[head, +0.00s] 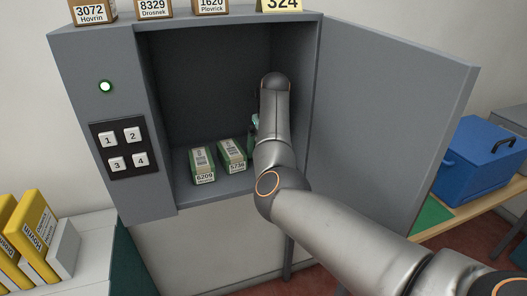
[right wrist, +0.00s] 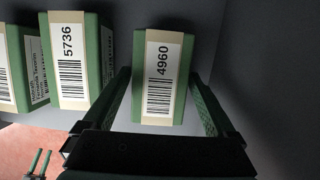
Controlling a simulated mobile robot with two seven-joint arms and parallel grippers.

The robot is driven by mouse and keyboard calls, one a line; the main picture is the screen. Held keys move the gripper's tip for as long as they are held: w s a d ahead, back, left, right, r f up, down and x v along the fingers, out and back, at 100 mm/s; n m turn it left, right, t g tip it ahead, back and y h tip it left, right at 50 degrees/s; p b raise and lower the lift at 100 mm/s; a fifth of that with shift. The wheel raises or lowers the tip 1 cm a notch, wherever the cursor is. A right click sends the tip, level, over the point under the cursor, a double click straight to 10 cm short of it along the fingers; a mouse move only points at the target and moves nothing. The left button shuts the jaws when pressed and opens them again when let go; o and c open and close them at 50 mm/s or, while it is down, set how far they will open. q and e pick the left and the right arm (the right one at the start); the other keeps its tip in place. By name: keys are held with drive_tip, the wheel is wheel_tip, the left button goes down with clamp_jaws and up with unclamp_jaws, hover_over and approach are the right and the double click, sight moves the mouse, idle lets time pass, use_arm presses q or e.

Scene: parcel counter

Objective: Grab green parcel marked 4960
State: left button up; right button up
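The green parcel marked 4960 (right wrist: 163,62) stands in the locker, its white label facing the right wrist camera. My right gripper (right wrist: 160,76) is open, one finger at each side of this parcel. A narrow gap shows at the left finger; contact at the right finger is unclear. In the head view my right arm reaches into the locker and hides the parcel. Green parcels 5736 (head: 232,154) and 6209 (head: 202,165) stand to its left; 5736 also shows in the right wrist view (right wrist: 80,60). My left gripper (right wrist: 40,161) appears small at that view's lower left, its green fingers apart.
The grey locker (head: 188,190) has its door (head: 395,120) swung open to the right. A keypad (head: 124,148) and a lit green lamp (head: 105,87) are on its left front. Boxes stand on top. Yellow parcels (head: 38,232) are at lower left, a blue box (head: 475,165) at right.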

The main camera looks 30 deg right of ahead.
drive_tip(key=c, duration=1.3)
drive_tip(key=shift+r, duration=0.1)
